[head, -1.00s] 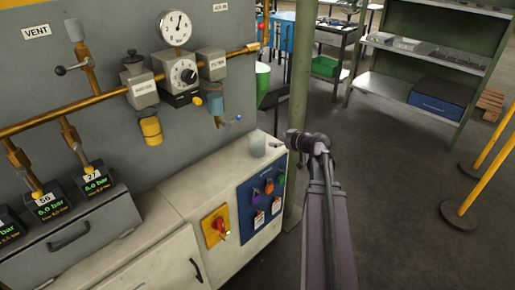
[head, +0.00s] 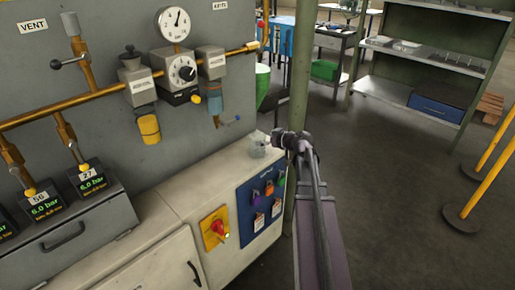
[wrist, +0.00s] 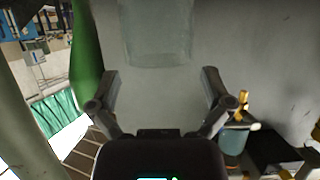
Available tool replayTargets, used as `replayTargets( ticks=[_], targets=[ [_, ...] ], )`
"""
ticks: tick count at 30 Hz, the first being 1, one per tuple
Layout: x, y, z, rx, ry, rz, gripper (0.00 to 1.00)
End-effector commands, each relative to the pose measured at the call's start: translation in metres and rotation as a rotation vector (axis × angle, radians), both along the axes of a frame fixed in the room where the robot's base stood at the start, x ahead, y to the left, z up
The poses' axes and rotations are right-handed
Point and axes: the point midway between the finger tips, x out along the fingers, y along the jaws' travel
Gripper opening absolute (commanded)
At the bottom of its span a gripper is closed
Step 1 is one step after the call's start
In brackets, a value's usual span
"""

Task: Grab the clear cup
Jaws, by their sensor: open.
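The clear cup (head: 257,146) stands near the back right corner of the pale cabinet top, just left of my gripper in the head view. In the wrist view the see-through cup (wrist: 157,35) is at the top middle, cut off by the picture edge. My gripper (wrist: 160,82) is open with nothing between its fingers; the cup lies beyond the fingertips, in line with the gap. In the head view my gripper (head: 280,139) is close to the cup's right side; whether they touch cannot be told.
The cabinet top (head: 180,205) is mostly bare. The grey panel with brass pipe (head: 100,103), gauge (head: 174,22) and blue filter bowl (head: 211,100) rises behind it. A green post (head: 299,75) stands close behind my gripper. A green bin (head: 262,86) is further back.

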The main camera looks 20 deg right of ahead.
Motion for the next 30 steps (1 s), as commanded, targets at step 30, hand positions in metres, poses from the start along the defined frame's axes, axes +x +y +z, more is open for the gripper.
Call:
replayTargets(
  ticks=[30],
  targets=[
    [0.044, 0.015, -0.019, 0.0, 0.0, 0.0, 1.0]
  ],
)
